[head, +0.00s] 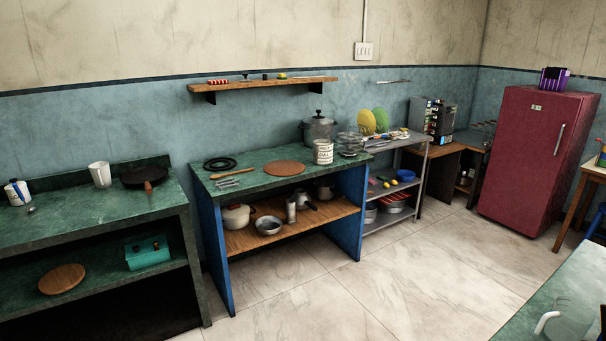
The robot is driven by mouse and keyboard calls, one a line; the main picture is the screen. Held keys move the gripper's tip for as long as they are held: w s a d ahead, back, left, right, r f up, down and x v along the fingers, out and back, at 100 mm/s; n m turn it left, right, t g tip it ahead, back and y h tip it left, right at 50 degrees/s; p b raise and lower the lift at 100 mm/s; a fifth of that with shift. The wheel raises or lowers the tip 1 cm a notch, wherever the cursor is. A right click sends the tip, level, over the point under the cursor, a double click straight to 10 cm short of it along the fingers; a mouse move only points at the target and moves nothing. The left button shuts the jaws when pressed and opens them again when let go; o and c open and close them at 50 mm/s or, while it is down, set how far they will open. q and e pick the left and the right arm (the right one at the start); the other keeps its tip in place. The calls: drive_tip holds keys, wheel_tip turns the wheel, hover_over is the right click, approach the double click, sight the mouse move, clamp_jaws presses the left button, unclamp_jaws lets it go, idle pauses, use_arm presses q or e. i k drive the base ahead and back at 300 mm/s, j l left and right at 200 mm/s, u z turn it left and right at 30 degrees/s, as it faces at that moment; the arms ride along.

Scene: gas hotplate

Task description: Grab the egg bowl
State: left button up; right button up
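I cannot make out a bowl with eggs in it for certain. A wire-like bowl (350,143) stands at the right end of the green counter (235,187), beside a white labelled tin (323,152); its contents are too small to tell. A metal bowl (268,226) sits on the wooden shelf below, next to a pale lidded pot (236,217). A blue bowl (405,175) is on the metal rack to the right. Neither of my grippers can be made out in the head view.
A left counter (75,225) holds a white cup (100,174) and a dark pan (145,176). A red fridge (537,160) stands at the right. Another green tabletop (550,290) with a clear jug (568,325) is at lower right. The tiled floor (340,285) between is clear.

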sight(403, 175)
drive_tip(key=i+j+u, duration=0.1)
drive_tip(key=i+j, duration=0.2)
drive_tip(key=i, duration=0.15)
drive_tip(key=i+j+u, duration=0.1)
drive_tip(key=i, duration=0.4)
drive_tip(key=i+j+u, duration=0.1)
drive_tip(key=i+j, duration=0.2)
drive_tip(key=i, duration=0.15)
drive_tip(key=i+l+z, duration=0.3)
drive_tip(key=i+z, duration=0.15)
drive_tip(key=i, duration=0.15)
drive_tip(key=i+z, duration=0.5)
drive_tip(key=i+j+z, duration=0.2)
drive_tip(key=i+z, duration=0.25)
drive_tip(key=i, duration=0.7)
drive_tip(key=i+l+u, duration=0.1)
drive_tip(key=i, duration=0.35)
